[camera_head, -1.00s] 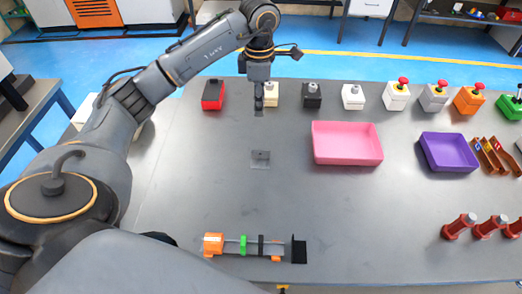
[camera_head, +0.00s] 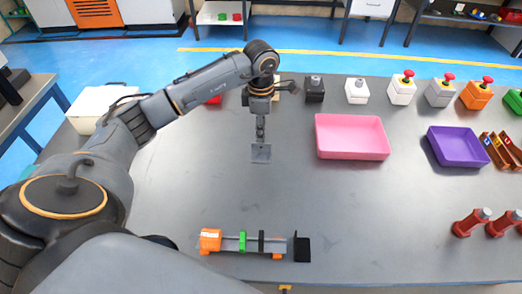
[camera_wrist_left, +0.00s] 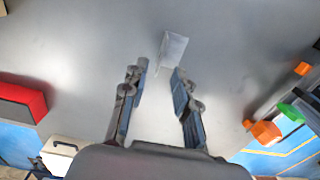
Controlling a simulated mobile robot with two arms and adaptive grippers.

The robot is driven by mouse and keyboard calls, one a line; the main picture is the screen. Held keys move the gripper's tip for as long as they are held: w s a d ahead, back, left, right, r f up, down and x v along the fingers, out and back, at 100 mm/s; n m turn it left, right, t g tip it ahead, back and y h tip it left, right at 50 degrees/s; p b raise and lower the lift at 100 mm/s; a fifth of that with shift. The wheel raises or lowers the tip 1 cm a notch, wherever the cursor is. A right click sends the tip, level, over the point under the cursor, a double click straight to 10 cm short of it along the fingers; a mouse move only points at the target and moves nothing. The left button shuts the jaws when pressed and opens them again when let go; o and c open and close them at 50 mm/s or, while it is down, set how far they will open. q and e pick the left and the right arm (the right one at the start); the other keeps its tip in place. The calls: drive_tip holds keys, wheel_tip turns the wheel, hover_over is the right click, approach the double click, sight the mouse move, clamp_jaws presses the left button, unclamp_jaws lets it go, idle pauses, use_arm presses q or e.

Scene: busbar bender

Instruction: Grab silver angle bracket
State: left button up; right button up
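The silver angle bracket (camera_head: 260,154) stands out as a small pale grey piece on the grey table, left of the pink tray. It also shows in the left wrist view (camera_wrist_left: 174,48), just beyond the fingertips and slightly right of the middle. My left gripper (camera_head: 260,139) reaches down close to it from the far side. In the left wrist view, my left gripper (camera_wrist_left: 160,69) is open, with clear table between its fingers. My right gripper is not in view.
A pink tray (camera_head: 352,153) and a purple tray (camera_head: 459,161) stand to the right. Several button boxes line the far edge. An orange, green and black bender (camera_head: 210,240) lies at the near side. Red-brown cylinders (camera_head: 468,224) stand at the near right. The table left of the bracket is clear.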

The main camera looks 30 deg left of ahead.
sight(261, 144)
use_arm(q)
drive_tip(key=shift+f, duration=0.65)
drive_tip(key=shift+f+p, duration=0.35)
wheel_tip(261, 144, down, 4)
drive_tip(key=shift+d+r+p, duration=0.15)
drive_tip(key=shift+r+p, duration=0.05)
drive_tip(key=shift+p, duration=0.55)
drive_tip(key=shift+f, duration=0.45)
drive_tip(key=shift+c, duration=0.2)
clamp_jaws()
